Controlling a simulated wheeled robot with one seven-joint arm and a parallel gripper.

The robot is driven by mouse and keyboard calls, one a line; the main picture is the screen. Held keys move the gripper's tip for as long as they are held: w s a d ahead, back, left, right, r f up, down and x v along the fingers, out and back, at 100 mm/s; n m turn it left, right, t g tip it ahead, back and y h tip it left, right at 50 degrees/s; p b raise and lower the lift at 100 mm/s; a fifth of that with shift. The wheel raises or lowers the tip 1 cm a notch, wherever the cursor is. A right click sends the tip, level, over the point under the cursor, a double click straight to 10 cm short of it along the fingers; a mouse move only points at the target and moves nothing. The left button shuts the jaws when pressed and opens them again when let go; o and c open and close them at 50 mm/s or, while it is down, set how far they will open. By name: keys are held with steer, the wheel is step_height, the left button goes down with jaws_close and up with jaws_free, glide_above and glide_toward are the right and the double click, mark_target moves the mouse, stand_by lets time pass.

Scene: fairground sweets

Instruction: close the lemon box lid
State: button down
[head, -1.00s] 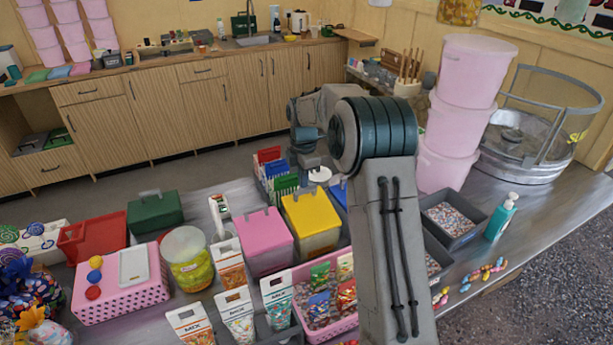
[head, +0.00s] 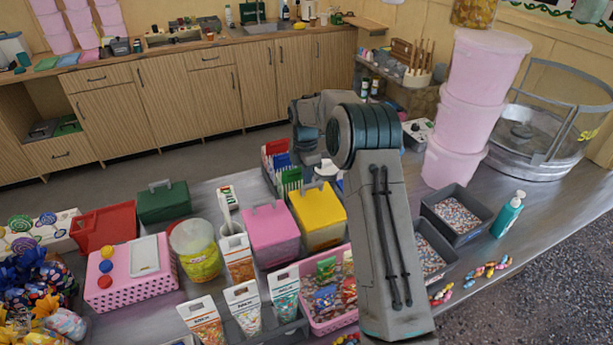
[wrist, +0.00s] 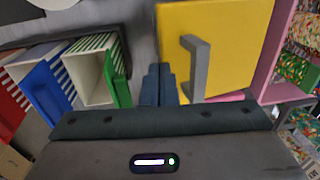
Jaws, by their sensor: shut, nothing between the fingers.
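The lemon box has a yellow lid (head: 318,205) with a grey handle and a see-through body (head: 322,238) holding yellow contents. It stands right of the pink-lidded box in the head view. The lid appears to lie down over the top; I cannot tell whether a small gap is left. In the wrist view the yellow lid (wrist: 232,62) and its handle fill the upper right. My gripper (wrist: 158,72) is shut and empty, just left of the lid's edge in that view. In the head view my arm hides part of the area beside the box.
The pink-lidded box (head: 269,232) stands close on the left. Red, blue and green striped cartons stand behind, with a green one (wrist: 118,78) near my fingers. A pink tray (head: 335,323) of sweet bags lies in front. Grey sweet trays (head: 457,214) are at right.

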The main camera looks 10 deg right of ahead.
stand_by(0.4)
steer(key=r+p, duration=0.2)
steer(key=r, duration=0.1)
steer(key=r+p, duration=0.1)
steer(key=shift+s+r, duration=0.3)
steer(key=shift+r, duration=0.05)
steer(key=w+a+r, duration=0.2)
steer(key=w+r, duration=0.1)
steer(key=w, duration=0.5)
steer(key=shift+w+r, duration=0.25)
steer(key=shift+w, duration=0.05)
steer(key=shift+r, duration=0.1)
